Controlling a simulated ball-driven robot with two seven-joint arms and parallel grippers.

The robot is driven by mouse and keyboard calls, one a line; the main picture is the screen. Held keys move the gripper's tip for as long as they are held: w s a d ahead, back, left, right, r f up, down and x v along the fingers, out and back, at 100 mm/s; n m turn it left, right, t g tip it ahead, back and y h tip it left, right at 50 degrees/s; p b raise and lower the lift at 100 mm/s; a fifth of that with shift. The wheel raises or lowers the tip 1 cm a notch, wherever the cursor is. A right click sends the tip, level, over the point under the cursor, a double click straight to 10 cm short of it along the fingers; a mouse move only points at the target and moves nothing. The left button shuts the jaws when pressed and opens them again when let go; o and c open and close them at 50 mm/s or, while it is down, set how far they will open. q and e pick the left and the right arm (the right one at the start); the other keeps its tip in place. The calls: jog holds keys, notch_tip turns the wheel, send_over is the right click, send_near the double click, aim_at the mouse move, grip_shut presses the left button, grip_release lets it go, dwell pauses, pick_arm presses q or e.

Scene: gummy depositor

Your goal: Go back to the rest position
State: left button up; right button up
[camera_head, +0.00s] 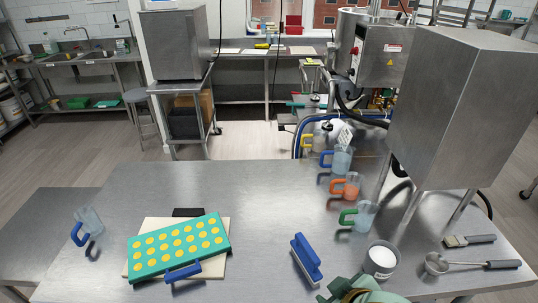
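A pale green and dark part, which looks like my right arm, shows at the bottom edge right of centre. No fingertips can be made out on it. My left gripper is not in view. The steel table (240,190) holds a teal mould tray (145,268) with several yellow round cavities, lying tilted on a pale board (150,226). A blue handle (183,272) shows at the tray's front edge and a black one (188,212) behind it. A blue-handled brush or scraper (306,260) lies right of the tray.
A clear jug with a blue handle (90,218) stands at the left. Several jugs line the right side, one orange (348,186). A white-filled cup (381,259), a ladle (437,264) and a brush (456,240) are at the right, below a steel machine (460,105). The table's middle is clear.

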jog(key=s+d+h, duration=0.3)
jog(key=s+d, duration=0.1)
jog(key=d, duration=0.4)
jog(key=s+d+h, duration=0.3)
jog(key=s+d, duration=0.1)
jog(key=d, duration=0.4)
jog(key=s+a+f+g+y+b, duration=0.15)
jog(key=f+b, duration=0.25)
jog(key=f, duration=1.3)
jog(key=s+a+f+g+y+b, duration=0.1)
jog(key=s+a+f+g+b, duration=0.15)
jog(key=f, duration=1.35)
jog(key=s+f+m+g+y+b, duration=0.1)
jog(key=s+f+b, duration=0.6)
jog(key=s+f, duration=1.2)
notch_tip(320, 180, down, 3)
jog(key=m+g, duration=0.1)
jog(key=m, duration=0.1)
jog(key=shift+a+f+m+y, duration=0.15)
jog(key=shift+a+m+y, duration=0.05)
jog(key=shift+m+y, duration=0.15)
